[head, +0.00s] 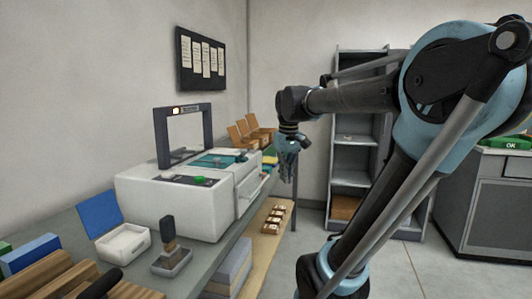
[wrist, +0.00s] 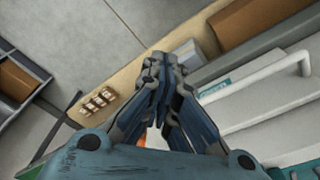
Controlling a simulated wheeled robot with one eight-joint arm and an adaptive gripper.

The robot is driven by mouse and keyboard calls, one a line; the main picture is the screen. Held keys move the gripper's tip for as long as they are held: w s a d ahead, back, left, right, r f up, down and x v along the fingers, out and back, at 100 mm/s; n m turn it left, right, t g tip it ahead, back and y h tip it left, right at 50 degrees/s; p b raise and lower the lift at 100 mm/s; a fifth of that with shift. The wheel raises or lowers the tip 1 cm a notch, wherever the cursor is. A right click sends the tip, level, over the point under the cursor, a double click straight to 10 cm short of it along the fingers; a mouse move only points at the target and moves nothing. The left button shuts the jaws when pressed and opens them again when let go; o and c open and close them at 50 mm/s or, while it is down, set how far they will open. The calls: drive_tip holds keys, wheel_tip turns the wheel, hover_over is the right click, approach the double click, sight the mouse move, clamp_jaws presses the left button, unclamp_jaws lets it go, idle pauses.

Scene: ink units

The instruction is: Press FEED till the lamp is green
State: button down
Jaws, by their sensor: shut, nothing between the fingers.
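The white machine (head: 155,208) stands on the bench at left, with a dark arch over it. A small panel on its top carries a green button (head: 199,180) and other small marks; I cannot read which is FEED. A small lamp (head: 176,111) on the arch's top bar glows pale yellow, not green. My gripper (head: 288,178) is shut and empty, pointing down beyond the machine's right end, apart from the button. In the wrist view, its closed fingers (wrist: 160,72) hang beside the machine's white handle (wrist: 265,78). The button is not visible there.
A blue-lidded white box (head: 125,243) and a stamp-like tool (head: 169,232) in a tray stand in front of the machine. A low wooden shelf (head: 262,245) holds small blocks (head: 273,220). A grey shelf rack (head: 352,160) stands behind.

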drive_tip(key=s+d+f+m, duration=0.1)
drive_tip(key=s+d+f, duration=0.2)
drive_tip(key=s+f, duration=0.4)
drive_tip(key=s+d+f+m+t, duration=0.1)
drive_tip(key=s+d+f+m, duration=0.1)
drive_tip(key=s+f, duration=0.6)
wheel_tip(320, 180, down, 6)
drive_tip(key=shift+d+r+m, duration=0.25)
drive_tip(key=shift+d+m, duration=0.05)
drive_tip(key=shift+d, duration=0.4)
drive_tip(key=shift+s+f, duration=0.1)
drive_tip(key=shift+s, duration=0.05)
